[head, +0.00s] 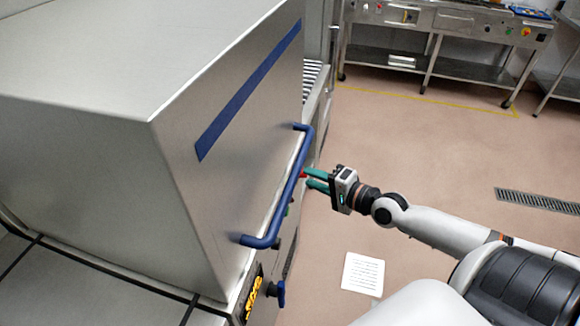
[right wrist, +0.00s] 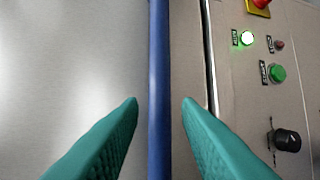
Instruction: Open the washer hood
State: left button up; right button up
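The washer hood (head: 230,190) is a large grey metal box with a blue stripe, filling the left of the head view. It appears to be down. Its blue bar handle (head: 283,200) runs along the front face. My right gripper (head: 306,178) is at the front of the handle, its teal fingers pointing at it. In the right wrist view the fingers are open, with the handle (right wrist: 158,60) lined up between them and a gap on each side. Whether the tips reach past the bar I cannot tell. My left gripper is not in view.
The right wrist view shows a control panel beside the hood, with a lit green lamp (right wrist: 246,38), a green button (right wrist: 277,73) and a black knob (right wrist: 287,140). A steel bench (head: 450,30) stands at the back. The floor right of the washer is mostly clear.

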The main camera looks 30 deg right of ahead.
jog(key=p+x, duration=0.1)
jog(key=x, duration=0.7)
grip_shut()
